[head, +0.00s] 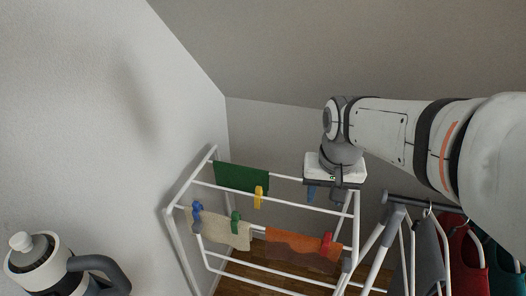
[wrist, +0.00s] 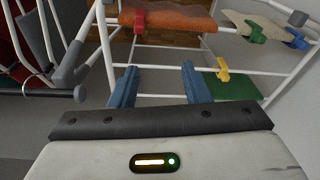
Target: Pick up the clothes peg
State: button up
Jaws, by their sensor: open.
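Several clothes pegs are on a white drying rack (head: 181,247); which one is meant cannot be told. A yellow peg (head: 258,197) is on a rail by the green cloth. A green peg (head: 235,222) and a blue peg (head: 196,211) are at the beige cloth, and a red peg (head: 326,244) is at the orange cloth. The wrist view also shows the yellow peg (wrist: 223,70), to the right of my fingers, and the red peg (wrist: 139,22) ahead. My gripper (wrist: 158,76) is open and empty; in the head view it hangs over the rack's right end (head: 324,194).
A green cloth (head: 240,177), a beige cloth (head: 222,232) and an orange cloth (head: 290,249) hang on the rack. A clothes rail with garments (head: 465,250) stands close on the right. Walls are behind and left. A white and dark jug-like object (head: 40,258) is at lower left.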

jog(key=w+a+f+m+g+b, duration=0.1)
jog(key=w+a+f, duration=0.2)
jog(key=w+a, duration=0.55)
jog(key=m+g+b, duration=0.1)
send_over(258, 188)
jog(key=f, duration=0.5)
jog(key=shift+w+d+f, duration=0.1)
jog(key=shift+w+f, duration=0.05)
jog(key=shift+w, duration=0.05)
jog(key=shift+w+f, duration=0.1)
jog(key=shift+f, duration=0.2)
jog(key=f, duration=0.7)
jog(key=shift+s+f, duration=0.15)
jog(key=shift+s, duration=0.1)
jog(key=shift+c, duration=0.4)
grip_shut()
